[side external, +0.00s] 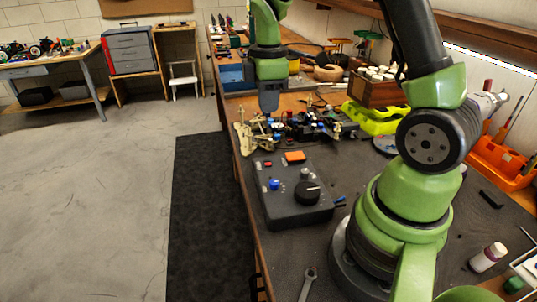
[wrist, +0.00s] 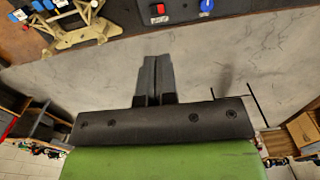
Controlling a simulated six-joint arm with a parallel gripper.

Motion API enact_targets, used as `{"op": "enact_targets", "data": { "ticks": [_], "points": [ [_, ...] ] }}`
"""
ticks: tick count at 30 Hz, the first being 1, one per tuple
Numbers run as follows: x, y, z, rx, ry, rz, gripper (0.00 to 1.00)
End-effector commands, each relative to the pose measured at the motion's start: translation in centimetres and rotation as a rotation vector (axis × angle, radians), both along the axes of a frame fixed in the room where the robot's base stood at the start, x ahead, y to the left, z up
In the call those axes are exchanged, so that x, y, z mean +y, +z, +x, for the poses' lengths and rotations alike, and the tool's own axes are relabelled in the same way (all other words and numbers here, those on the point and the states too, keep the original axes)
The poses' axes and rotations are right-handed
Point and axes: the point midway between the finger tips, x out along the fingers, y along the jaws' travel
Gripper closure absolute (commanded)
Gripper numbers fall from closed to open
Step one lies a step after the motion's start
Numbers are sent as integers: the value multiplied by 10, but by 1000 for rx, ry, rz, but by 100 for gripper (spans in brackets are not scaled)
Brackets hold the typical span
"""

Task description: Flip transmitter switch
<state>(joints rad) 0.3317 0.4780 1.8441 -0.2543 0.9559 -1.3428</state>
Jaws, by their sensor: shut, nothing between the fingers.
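The transmitter (side external: 285,208) is a dark box lying on the bench near its left edge. Its top carries a small red switch (side external: 268,164), a blue knob (side external: 274,184), an orange panel (side external: 295,157) and a large black dial (side external: 307,192). My gripper (side external: 268,114) is shut and empty, pointing down beyond the transmitter's far end. In the wrist view, the shut fingers (wrist: 156,58) are below the transmitter's partly cut-off edge (wrist: 180,16), with the red switch (wrist: 160,8) and blue knob (wrist: 206,5) at the top. The gripper appears apart from the transmitter.
A racecar chassis (side external: 310,125) with tan suspension parts (side external: 246,138) lies close to my gripper. A yellow-green car body (side external: 376,118) and an orange tray (side external: 500,160) are to the right. A wrench (side external: 307,284) lies in front. Open floor is left of the bench.

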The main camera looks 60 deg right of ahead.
Motion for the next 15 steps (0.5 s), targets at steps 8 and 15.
{"op": "enact_targets", "data": {
  "ticks": [8,15],
  "points": [
    [1,-49,-2,8,-1,3,100],
    [1,-99,-2,7,-2,3,100]
  ]
}}
